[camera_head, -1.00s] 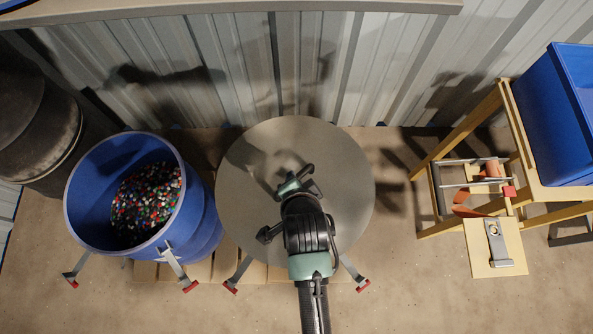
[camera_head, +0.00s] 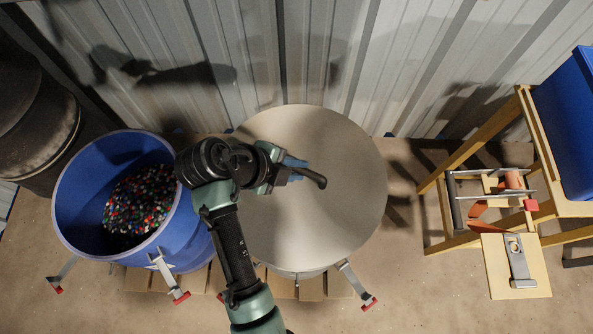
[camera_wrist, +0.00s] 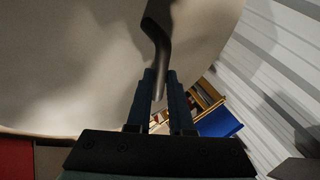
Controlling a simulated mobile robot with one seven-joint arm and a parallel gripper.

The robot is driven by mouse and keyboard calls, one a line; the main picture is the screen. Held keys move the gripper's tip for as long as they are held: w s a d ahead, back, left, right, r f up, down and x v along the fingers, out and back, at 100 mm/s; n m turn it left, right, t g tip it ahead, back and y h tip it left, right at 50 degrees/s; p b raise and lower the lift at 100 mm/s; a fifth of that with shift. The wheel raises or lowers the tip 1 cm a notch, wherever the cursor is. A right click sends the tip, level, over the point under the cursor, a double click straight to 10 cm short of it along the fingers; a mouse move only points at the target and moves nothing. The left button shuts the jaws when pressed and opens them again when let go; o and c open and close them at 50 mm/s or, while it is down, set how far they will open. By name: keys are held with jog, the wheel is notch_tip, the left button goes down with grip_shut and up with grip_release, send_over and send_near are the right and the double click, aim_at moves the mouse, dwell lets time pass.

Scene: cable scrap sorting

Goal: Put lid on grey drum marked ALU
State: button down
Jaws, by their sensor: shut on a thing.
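The lid (camera_head: 345,215) is a flat, round, pale grey disc in the middle of the head view. It also fills the upper left of the wrist view (camera_wrist: 70,60). Its dark bent handle (camera_head: 315,179) runs between my fingers in the wrist view (camera_wrist: 157,45). My gripper (camera_head: 292,172) is shut on this handle, above the disc. A sliver of the grey drum (camera_head: 300,273) shows below the lid's near edge; the rest is hidden. I cannot tell whether lid and drum touch. No ALU marking is readable.
A blue drum (camera_head: 63,225) of coloured granules stands close left, near my arm. Clamps with red tips (camera_head: 358,288) stick out at the front. A dark drum (camera_head: 35,125) is far left. A wooden stand (camera_head: 470,135) with a blue bin (camera_head: 570,140) is right. A corrugated wall is behind.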

aim_at(263, 197)
jog(key=shift+f, duration=0.1)
jog(key=shift+f+b, duration=4.25)
jog(key=shift+f, duration=0.8)
jog(key=c, duration=0.7)
grip_release()
jog(key=shift+c, duration=0.2)
jog(key=shift+f, duration=0.15)
jog(key=p+v, duration=0.3)
jog(key=v, duration=0.9)
jog(key=shift+a+r, duration=0.1)
jog(key=shift+r, duration=0.2)
jog(key=shift+s+a+r, duration=0.1)
jog(key=shift+a+r, duration=0.1)
jog(key=shift+r, duration=0.05)
